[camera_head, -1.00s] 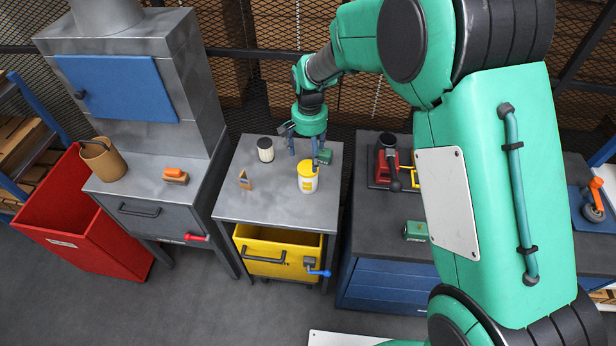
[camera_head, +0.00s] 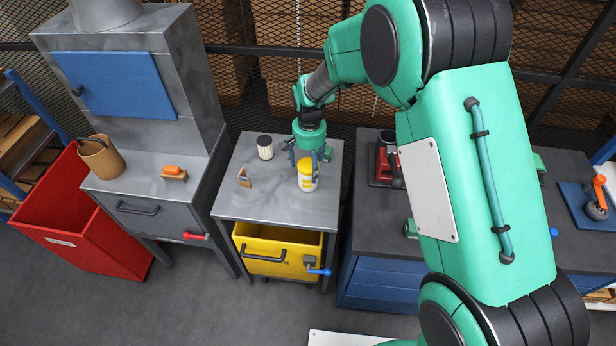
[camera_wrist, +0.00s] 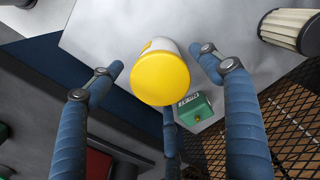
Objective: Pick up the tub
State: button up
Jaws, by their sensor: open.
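The tub (camera_head: 307,178) is white with a yellow lid and a yellow band. It stands upright near the right side of the small grey table (camera_head: 270,208). My gripper (camera_head: 308,162) is directly above and behind it, pointing down, with blue fingers. In the wrist view the tub's yellow lid (camera_wrist: 160,78) lies between the spread fingertips of my gripper (camera_wrist: 160,62). The fingers are open, with gaps to the tub on both sides. Most of the tub's side is hidden below the lid in that view.
A ribbed white cylinder with a dark top (camera_head: 265,147) and a small tan block (camera_head: 244,177) stand on the same table. A green box (camera_wrist: 195,107) sits close to the tub. A yellow drawer (camera_head: 272,259) is open below. Mesh fencing stands behind.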

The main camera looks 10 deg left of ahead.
jog(key=shift+f, duration=0.75)
jog(key=shift+a+f+b, duration=0.15)
jog(key=shift+f+b, duration=0.85)
jog(key=shift+f, duration=1.6)
jog(key=c, duration=1.4)
